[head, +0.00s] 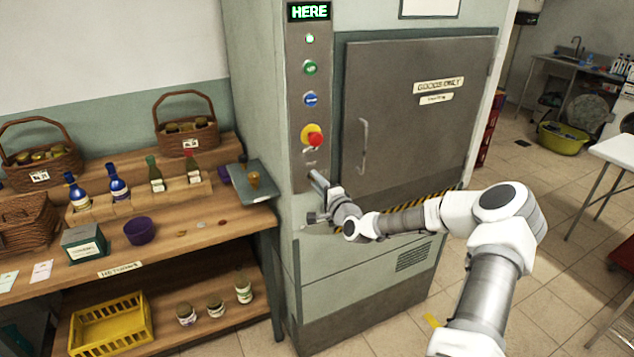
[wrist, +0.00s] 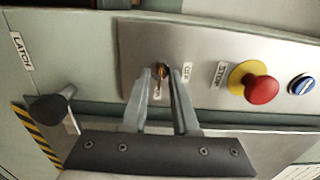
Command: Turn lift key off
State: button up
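The lift key (wrist: 157,84) is a small brass-coloured key in a switch on the steel control panel (wrist: 208,86). In the wrist view an OFF label (wrist: 187,71) sits to the right of the switch, and another small label shows partly between the fingers. My gripper (wrist: 160,74) is in front of the switch, with one finger on each side of the key and a gap between them. I cannot tell whether either finger touches the key. In the head view my gripper (head: 317,178) is at the panel's lower end and hides the key.
A red stop button (head: 314,139) on a yellow collar is just above my gripper, with blue (head: 310,99) and green (head: 310,68) buttons higher. A dark latch knob (wrist: 53,107) is near my gripper. The lift door (head: 420,120) is closed. A shelf with jars (head: 215,307) stands left.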

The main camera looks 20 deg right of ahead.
grip_shut()
dwell(1.2)
